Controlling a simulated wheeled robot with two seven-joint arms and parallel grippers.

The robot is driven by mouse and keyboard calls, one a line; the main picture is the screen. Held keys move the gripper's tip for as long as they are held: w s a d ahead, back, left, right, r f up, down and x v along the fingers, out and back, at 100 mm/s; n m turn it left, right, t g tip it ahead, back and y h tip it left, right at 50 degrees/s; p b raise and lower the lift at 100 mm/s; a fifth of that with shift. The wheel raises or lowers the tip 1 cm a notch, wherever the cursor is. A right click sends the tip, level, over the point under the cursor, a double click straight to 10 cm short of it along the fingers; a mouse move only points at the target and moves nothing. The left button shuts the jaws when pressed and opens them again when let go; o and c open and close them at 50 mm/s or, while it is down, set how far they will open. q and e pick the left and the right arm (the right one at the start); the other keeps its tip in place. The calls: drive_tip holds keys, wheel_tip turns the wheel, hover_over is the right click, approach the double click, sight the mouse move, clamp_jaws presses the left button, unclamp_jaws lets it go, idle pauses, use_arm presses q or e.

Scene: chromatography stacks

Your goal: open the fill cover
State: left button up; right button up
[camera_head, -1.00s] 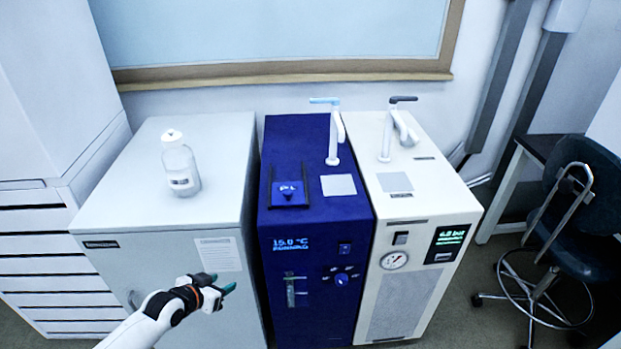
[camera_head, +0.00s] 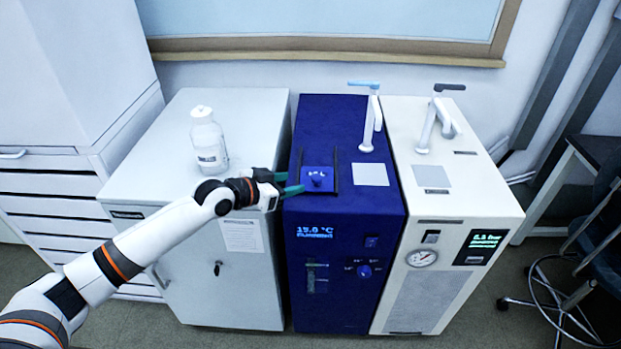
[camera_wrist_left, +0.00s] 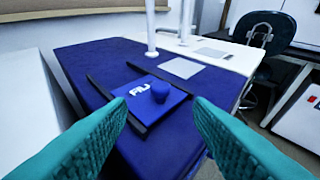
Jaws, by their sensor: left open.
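My right gripper is not in view.
A white bottle (camera_head: 208,142) stands on the grey cabinet (camera_head: 255,112) left of the chiller. A tap (camera_head: 372,120) rises behind the cover, beside a pale square (camera_head: 370,174). A cream unit (camera_head: 460,200) with a gauge stands to the right.

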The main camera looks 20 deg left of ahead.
sight(314, 179)
use_arm(q)
drive_tip(key=x, duration=0.8)
drive_tip(key=shift+c, duration=0.2)
clamp_jaws()
